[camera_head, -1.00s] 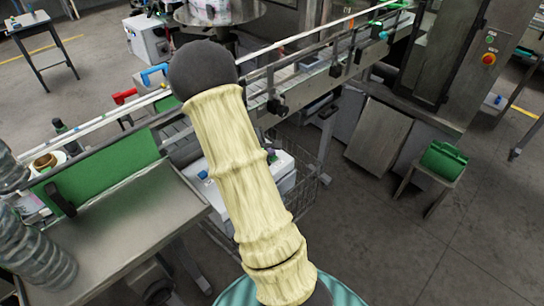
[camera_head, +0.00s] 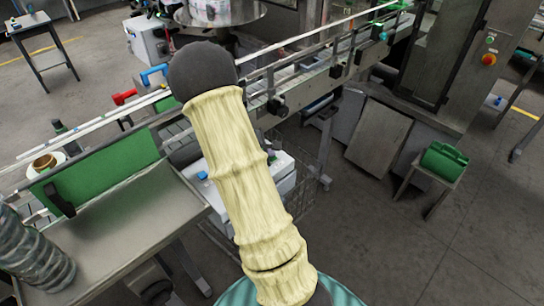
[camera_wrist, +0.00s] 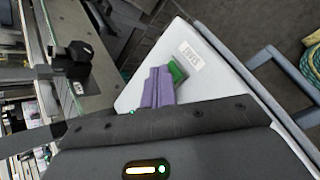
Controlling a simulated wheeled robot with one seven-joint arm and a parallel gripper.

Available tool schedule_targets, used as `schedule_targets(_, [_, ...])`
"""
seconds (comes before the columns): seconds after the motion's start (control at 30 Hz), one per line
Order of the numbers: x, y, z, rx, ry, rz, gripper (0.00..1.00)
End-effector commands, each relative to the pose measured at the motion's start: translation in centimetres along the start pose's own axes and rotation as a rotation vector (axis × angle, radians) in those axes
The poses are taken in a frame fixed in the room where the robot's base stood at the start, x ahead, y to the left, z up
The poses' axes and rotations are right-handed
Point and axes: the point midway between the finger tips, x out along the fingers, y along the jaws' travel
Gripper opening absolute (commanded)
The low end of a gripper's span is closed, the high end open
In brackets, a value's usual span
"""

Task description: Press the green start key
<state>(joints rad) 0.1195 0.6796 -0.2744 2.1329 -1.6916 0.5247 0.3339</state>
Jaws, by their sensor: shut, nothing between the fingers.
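The green start key (camera_wrist: 178,70) shows in the wrist view on a white panel (camera_wrist: 138,92), beside a label (camera_wrist: 190,55) that appears to read START. My gripper (camera_wrist: 158,82) shows there as two purple fingers, shut together and empty. Their tips are just left of the green key and partly overlap it in the picture. I cannot tell whether they touch it. In the head view my arm's cream sleeve and dark joint cross the middle, and my gripper is not visible there.
In the head view a conveyor (camera_head: 305,72) runs behind my arm. A green case (camera_head: 443,161) sits on a stool at right. Floor at lower right is clear.

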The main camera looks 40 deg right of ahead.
Motion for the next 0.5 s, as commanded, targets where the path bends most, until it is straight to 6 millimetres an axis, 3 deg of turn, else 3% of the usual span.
schedule_targets(0.5, [-1.07,0.78,0.75,0.000,0.000,0.000,0.00])
